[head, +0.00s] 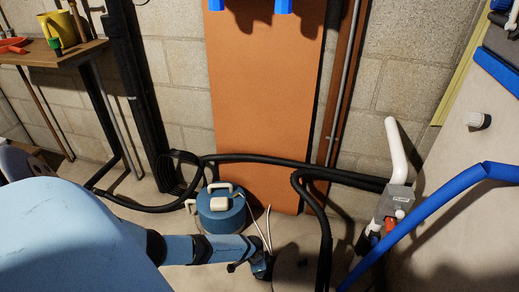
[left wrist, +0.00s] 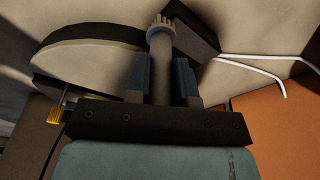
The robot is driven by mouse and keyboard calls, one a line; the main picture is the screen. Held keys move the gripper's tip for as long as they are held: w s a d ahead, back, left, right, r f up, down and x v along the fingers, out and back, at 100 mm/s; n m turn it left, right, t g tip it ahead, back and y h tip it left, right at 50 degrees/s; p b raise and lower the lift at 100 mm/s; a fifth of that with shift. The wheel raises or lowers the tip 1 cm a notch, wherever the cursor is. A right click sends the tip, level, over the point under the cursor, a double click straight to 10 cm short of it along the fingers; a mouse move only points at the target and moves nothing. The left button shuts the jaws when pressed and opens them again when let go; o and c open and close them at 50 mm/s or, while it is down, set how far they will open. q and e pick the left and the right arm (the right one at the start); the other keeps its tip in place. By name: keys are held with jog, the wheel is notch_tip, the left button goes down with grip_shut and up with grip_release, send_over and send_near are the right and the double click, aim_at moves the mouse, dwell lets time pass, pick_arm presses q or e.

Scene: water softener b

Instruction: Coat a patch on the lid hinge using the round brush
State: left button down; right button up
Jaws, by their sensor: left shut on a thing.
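My left gripper (left wrist: 160,75) is shut on the grey cylindrical handle of the round brush (left wrist: 161,48), which stands up between the two blue-grey fingers and has a toothed round end. A dark block (left wrist: 203,28), possibly the lid hinge, lies just behind the brush end; I cannot tell whether they touch. A round lid-like disc (left wrist: 90,48) with a dark rim is to its left. My right gripper is not in view.
A blue round canister (head: 222,216) with white handles stands behind my left forearm. Black hoses (head: 318,205) and thin white tubes (head: 268,228) run close to the gripper. An orange board (head: 265,110) stands behind. A valve with a white pipe (head: 397,150) is at the right.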

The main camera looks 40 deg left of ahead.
pick_arm(q)
jog(key=shift+w+a+r, duration=0.1)
jog(key=shift+w+a, duration=0.3)
jog(key=shift+w, duration=0.3)
jog(key=shift+w+a+f, duration=0.1)
jog(key=shift+w+a, duration=0.25)
jog(key=shift+w, duration=0.3)
jog(key=shift+w+a+r, duration=0.1)
jog(key=shift+w+a, duration=0.3)
jog(key=shift+w, duration=0.3)
jog(key=shift+w+a, duration=0.3)
jog(key=shift+w, duration=0.25)
jog(key=shift+w+a, duration=0.3)
jog(key=shift+w, duration=0.2)
